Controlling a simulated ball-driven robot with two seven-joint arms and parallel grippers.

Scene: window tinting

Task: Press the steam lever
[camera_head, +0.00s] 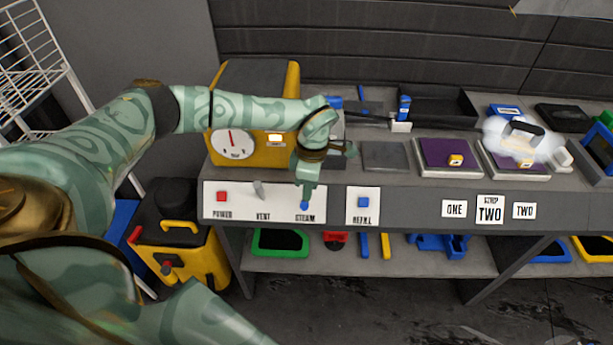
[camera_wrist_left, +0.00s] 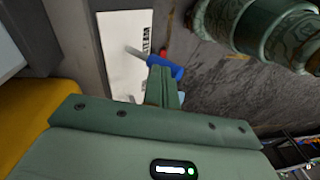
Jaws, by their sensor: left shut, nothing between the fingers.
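The blue steam lever (camera_head: 305,205) sits above the STEAM label on the white control panel (camera_head: 235,212) at the table's front. My left gripper (camera_head: 307,195) points down right at it, and its fingers partly hide it. The gripper is shut with nothing between its fingers. In the left wrist view, the blue lever (camera_wrist_left: 166,66) is at the tips of the shut fingers (camera_wrist_left: 160,84); whether they touch cannot be told. My right gripper is not in view.
The red POWER button (camera_head: 221,196) and grey VENT lever (camera_head: 259,190) share the panel. A blue REFILL button (camera_head: 363,202) is to the right. A yellow machine with a gauge (camera_head: 232,143) stands behind. White steam (camera_head: 520,140) surrounds a dark-handled tool at right.

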